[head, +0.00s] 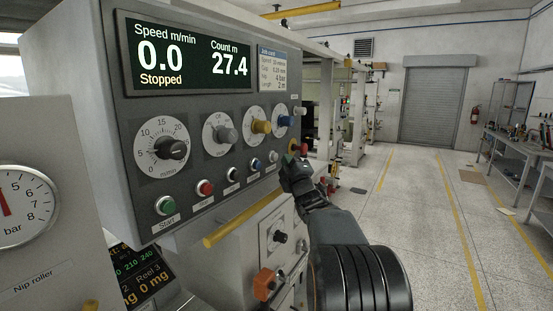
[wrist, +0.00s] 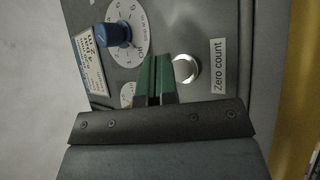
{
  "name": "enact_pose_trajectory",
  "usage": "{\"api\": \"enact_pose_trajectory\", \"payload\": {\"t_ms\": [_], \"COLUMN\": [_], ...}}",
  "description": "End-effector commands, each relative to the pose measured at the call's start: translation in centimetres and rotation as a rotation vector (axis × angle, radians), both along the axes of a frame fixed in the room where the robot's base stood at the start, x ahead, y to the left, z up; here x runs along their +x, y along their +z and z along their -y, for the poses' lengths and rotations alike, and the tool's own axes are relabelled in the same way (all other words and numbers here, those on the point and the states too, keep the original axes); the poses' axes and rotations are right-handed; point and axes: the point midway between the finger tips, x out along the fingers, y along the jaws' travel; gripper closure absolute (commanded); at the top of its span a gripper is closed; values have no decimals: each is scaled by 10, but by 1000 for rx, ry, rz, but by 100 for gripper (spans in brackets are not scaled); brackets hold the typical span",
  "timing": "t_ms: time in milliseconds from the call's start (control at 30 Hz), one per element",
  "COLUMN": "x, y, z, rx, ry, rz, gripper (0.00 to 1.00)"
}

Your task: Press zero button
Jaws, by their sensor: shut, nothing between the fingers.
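In the wrist view, the zero button (wrist: 185,68) is a round, pale button on the grey panel, next to a white "Zero count" label (wrist: 217,66). My gripper (wrist: 155,70) is shut and empty, its green fingertips side by side just left of the button and partly overlapping its edge in the picture. I cannot tell whether they touch it or the panel. In the head view my gripper (head: 291,160) is at the right end of the panel's lower button row. The display (head: 189,55) reads speed 0.0, "Stopped", count 27.4.
The panel also carries a green Start button (head: 165,205), a red button (head: 205,188), a black speed dial (head: 172,149), a yellow knob (head: 261,127) and a blue knob (head: 284,121). A yellow bar (head: 243,217) runs below the row. Open floor lies to the right.

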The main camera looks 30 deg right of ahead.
Motion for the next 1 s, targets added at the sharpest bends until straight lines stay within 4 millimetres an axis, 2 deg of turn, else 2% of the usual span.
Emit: {"api": "enact_pose_trajectory", "payload": {"t_ms": [1000], "x": [8], "y": [0], "z": [-4], "rx": [0], "ry": [0], "rz": [0], "gripper": [100]}}
